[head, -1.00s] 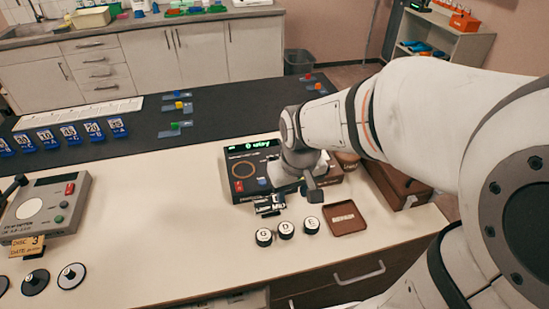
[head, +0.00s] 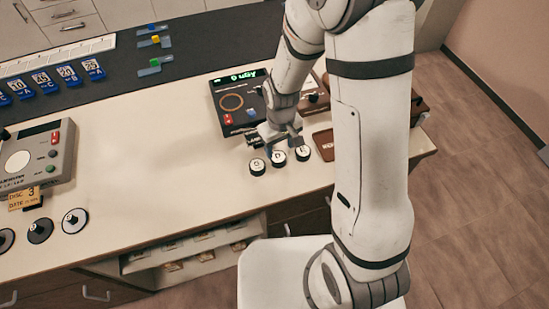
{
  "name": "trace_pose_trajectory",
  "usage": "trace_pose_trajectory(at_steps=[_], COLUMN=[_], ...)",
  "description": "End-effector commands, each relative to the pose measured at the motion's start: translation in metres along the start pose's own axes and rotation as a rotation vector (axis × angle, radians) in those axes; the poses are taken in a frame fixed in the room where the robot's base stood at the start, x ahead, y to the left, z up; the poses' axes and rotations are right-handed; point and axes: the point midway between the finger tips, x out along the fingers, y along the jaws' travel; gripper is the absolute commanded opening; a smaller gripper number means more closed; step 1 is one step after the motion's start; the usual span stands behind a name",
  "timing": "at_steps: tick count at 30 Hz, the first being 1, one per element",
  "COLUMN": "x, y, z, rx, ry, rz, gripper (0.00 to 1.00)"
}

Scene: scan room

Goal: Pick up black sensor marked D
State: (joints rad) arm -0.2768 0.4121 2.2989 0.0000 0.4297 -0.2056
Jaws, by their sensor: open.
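Three round black sensors with white lettered tops stand in a short row near the counter's front edge. The middle one, the black sensor marked D (head: 279,160), is between the sensor marked G (head: 257,167) on the left and the one marked E (head: 303,153) on the right. The letters are small and hard to read now. My gripper (head: 282,143) is open, pointing down just behind and above the middle sensor. Whether its fingers are around or only above that sensor cannot be told. Nothing shows between them.
A dark device with a green display (head: 232,97) stands close behind my gripper. A brown tray (head: 323,144) lies right of the sensors, partly behind my arm. A grey device (head: 35,158) and round black discs (head: 40,231) are at the left. The counter's middle is clear.

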Motion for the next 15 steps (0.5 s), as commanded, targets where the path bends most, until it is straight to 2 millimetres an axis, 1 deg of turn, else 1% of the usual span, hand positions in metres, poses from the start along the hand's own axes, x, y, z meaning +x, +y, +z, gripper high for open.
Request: trace_pose_trajectory(at_steps=[9, 15], x=[0.037, 0.045], y=[-0.005, -0.006], z=[-0.001, -0.002], rx=[-0.007, -0.008], ry=[-0.004, -0.001], rz=[-0.001, 0.0], gripper=[0.55, 0.55])
